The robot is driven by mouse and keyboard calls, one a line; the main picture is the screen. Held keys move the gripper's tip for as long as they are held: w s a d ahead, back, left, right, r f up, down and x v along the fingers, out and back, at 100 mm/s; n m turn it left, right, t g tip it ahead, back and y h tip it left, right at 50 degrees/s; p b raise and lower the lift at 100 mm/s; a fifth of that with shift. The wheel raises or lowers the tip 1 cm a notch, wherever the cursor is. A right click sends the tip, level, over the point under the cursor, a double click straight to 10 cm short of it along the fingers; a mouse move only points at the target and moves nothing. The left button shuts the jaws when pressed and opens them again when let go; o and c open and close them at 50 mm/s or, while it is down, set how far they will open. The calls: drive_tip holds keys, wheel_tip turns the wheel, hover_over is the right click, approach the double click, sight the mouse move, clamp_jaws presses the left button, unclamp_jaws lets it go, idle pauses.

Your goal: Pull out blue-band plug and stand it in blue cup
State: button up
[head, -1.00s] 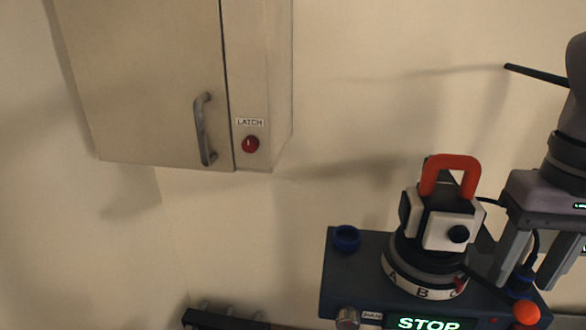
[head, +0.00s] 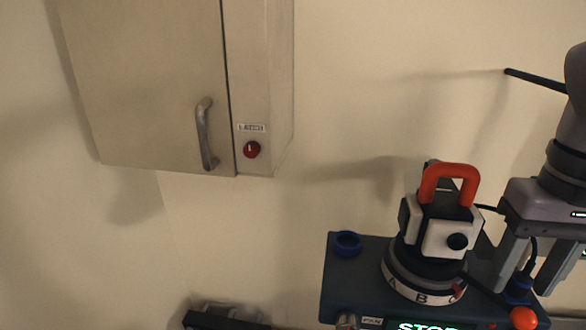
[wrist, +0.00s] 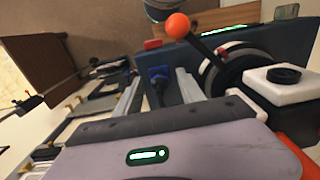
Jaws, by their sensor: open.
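The blue-band plug (head: 518,289) stands at the right end of the dark blue console, with a black cord rising from its top. The plug also shows in the wrist view (wrist: 158,74). My gripper (head: 527,282) is open and points down, with one finger on each side of the plug and cord. In the wrist view my gripper (wrist: 157,88) also has the plug between its fingers, with gaps visible. I cannot tell whether the plug is seated in a socket. The blue cup (head: 347,243), a short open ring, sits at the console's back left corner.
A dial unit (head: 447,235) with a red-orange handle (head: 449,184) stands on the console (head: 343,285) between cup and gripper. A lever with an orange ball (head: 523,318) reaches in front of the plug. A wall cabinet (head: 165,90) hangs at upper left.

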sight(525, 275)
drive_tip(key=shift+c, duration=0.3)
clamp_jaws()
idle(1.0)
drive_tip(key=shift+r+p, duration=3)
drive_tip(key=shift+p, duration=0.65)
